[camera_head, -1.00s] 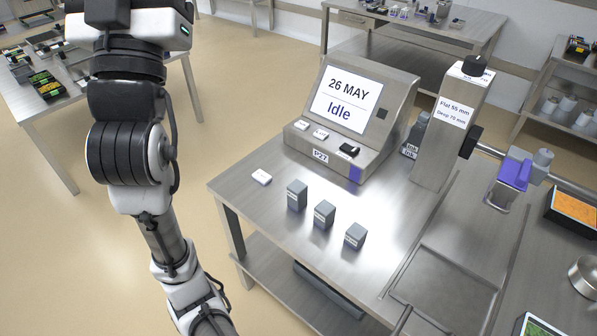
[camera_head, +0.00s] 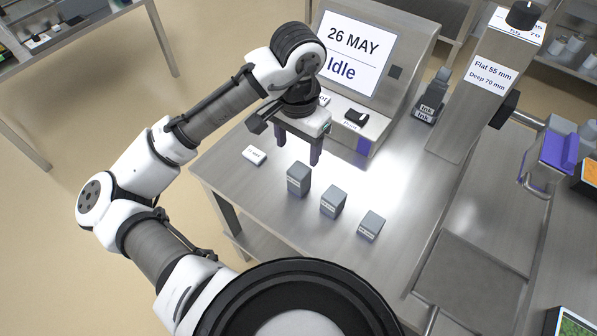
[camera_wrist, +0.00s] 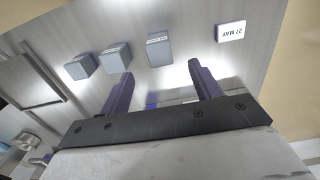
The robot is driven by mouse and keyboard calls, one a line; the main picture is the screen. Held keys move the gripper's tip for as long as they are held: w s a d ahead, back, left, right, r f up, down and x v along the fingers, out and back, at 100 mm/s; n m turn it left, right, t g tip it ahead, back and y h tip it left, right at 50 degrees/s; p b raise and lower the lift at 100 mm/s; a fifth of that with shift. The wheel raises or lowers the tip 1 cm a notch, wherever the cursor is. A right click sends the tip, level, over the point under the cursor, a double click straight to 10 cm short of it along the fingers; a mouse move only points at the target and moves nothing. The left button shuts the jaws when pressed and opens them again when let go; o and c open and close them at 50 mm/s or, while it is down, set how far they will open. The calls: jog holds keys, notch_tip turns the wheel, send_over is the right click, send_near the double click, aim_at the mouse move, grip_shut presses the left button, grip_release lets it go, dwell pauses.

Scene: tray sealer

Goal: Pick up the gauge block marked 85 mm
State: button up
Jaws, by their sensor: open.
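Three grey gauge blocks stand upright in a row on the steel table. The tallest block (camera_head: 299,179) is at the left, the middle block (camera_head: 333,201) is shorter, and the right block (camera_head: 371,225) is the shortest. Their labels are too small to read, so I cannot tell which is marked 85 mm. My gripper (camera_head: 298,152) is open and empty, its purple fingers pointing down above the table, behind the tallest block. In the wrist view the tallest block (camera_wrist: 159,50) lies beyond the gap between the fingers (camera_wrist: 161,70), apart from them; the middle (camera_wrist: 116,57) and shortest (camera_wrist: 82,67) are left.
A white tag (camera_wrist: 231,32) reading 27 MAY lies left of the blocks in the head view. The display console (camera_head: 350,60) reading 26 MAY, Idle stands close behind my gripper.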

aim_at(299, 170)
notch_tip(299, 170, down, 11)
jog(key=shift+w+d+f, duration=0.1)
jog(key=shift+f, duration=0.1)
jog(key=c, duration=1.1)
jog(key=shift+c, duration=0.5)
jog(key=shift+r, duration=0.15)
